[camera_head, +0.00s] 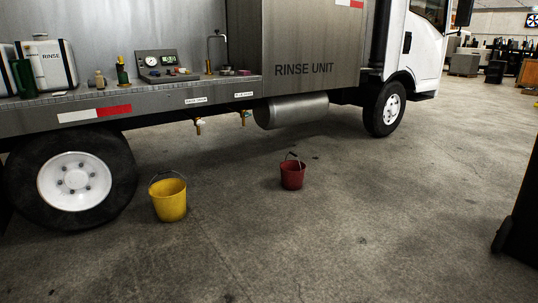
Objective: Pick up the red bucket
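The red bucket (292,177) stands upright on the concrete floor, beside the truck and right of the picture's middle. Its dark handle is raised above the rim. A larger yellow bucket (170,201) stands upright to its left, nearer to me, with its handle also up. Neither of my grippers shows in the head view, and nothing is seen touching the red bucket. Its inside is mostly too dark to tell.
A truck marked RINSE UNIT (304,70) spans the back, with a rear wheel (75,180) at left and a front wheel (384,108). Taps hang under its bed. A dark object (522,215) stands at the right edge. The floor in front is clear.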

